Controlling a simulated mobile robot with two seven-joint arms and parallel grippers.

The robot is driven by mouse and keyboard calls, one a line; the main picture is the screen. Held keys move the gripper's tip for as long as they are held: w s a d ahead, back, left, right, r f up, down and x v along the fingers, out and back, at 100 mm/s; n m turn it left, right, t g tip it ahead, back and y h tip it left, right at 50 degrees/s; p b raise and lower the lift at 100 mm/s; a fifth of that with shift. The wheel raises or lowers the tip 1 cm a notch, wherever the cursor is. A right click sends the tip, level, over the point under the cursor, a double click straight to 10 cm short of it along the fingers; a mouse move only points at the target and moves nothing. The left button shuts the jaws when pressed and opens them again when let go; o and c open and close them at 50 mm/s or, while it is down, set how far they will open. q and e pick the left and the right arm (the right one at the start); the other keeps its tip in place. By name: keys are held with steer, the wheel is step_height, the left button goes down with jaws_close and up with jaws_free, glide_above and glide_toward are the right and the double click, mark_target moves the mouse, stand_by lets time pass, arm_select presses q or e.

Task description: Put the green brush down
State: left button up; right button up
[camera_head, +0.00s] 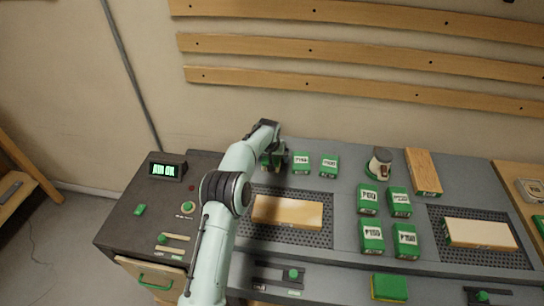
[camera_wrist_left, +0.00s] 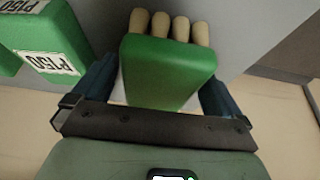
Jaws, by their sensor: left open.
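The green brush (camera_wrist_left: 168,72) is a green block with several tan, rounded tufts along its far edge in the left wrist view. In that view it sits between the two dark blue fingers of my left gripper (camera_wrist_left: 157,95), which is open around it. In the head view my left gripper (camera_head: 272,152) is at the back left of the bench, and mostly hides the brush. Whether the brush rests on the surface is hard to tell. My right gripper is not in view.
Green P150 boxes (camera_head: 302,162) stand just right of my left gripper. A wooden block (camera_head: 288,212) lies on a perforated panel in front. More green boxes (camera_head: 369,199), a cup-like tool (camera_head: 380,163) and a plank (camera_head: 422,170) stand farther right. The wall is close behind.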

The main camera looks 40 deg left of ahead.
arm_select(q)
steer(key=b+v, duration=0.1)
steer(key=v, duration=1.1)
steer(key=shift+s, duration=0.1)
